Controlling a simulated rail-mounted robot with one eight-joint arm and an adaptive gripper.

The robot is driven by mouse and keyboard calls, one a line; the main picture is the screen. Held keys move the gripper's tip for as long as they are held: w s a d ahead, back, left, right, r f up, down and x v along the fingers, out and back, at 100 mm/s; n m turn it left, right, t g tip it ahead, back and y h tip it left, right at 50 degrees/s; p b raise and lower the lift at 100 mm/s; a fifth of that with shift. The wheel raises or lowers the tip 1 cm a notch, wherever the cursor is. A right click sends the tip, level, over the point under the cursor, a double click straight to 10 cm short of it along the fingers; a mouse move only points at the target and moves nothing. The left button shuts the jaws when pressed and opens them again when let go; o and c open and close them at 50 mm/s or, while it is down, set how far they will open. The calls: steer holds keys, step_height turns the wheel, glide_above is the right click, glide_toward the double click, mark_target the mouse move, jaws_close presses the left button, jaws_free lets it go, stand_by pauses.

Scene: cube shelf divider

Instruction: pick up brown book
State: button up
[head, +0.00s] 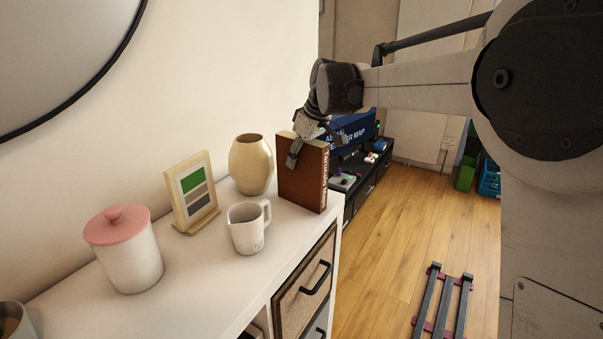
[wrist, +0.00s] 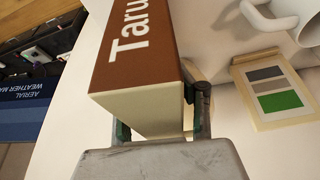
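The brown book (head: 303,178) stands upright near the right end of the white shelf top in the head view, its lettered spine facing forward. It fills the upper middle of the wrist view (wrist: 140,50), with its pale page edges toward my gripper. My gripper (head: 315,148) is at the book's top edge, and its fingers (wrist: 160,118) straddle the thickness. One finger lies along the front cover; the other is on the far side and partly hidden. The fingers look apart, with a narrow gap beside the right finger in the wrist view. Firm contact is not clear.
A beige vase (head: 251,165), a white mug (head: 247,227), a small framed card (head: 194,192) and a pink-lidded jar (head: 124,250) stand left of the book. A blue box (head: 352,129) sits on a dark low cabinet behind. The wall runs along the shelf's back.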

jaws_close()
steer(key=shift+r, duration=0.15)
